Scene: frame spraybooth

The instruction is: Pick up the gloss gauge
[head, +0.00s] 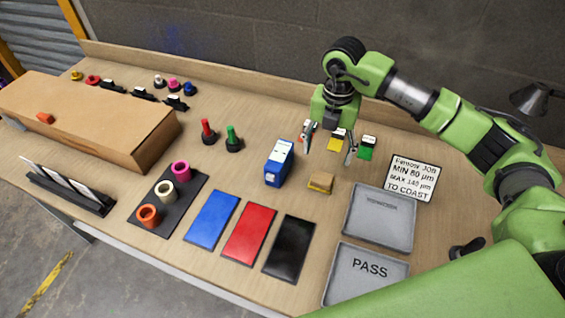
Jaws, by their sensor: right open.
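A blue box-shaped device with a white top face (279,163) stands on the bench near the middle; it looks most like the gloss gauge, though its label is too small to read. My right gripper (329,148) points down to the right of and behind it. Its fingers are spread apart with nothing held. Small yellow (335,144) and green (366,152) white-topped items stand by the fingers; an orange one is partly hidden behind the left finger. My left gripper is not in view.
A small tan block (320,182) lies in front of the gripper. Blue (212,217), red (249,233) and black (289,246) panels lie at the front. Two grey trays (342,282), one marked PASS, and a sign (411,178) are right. A large brown box (85,112) occupies the left.

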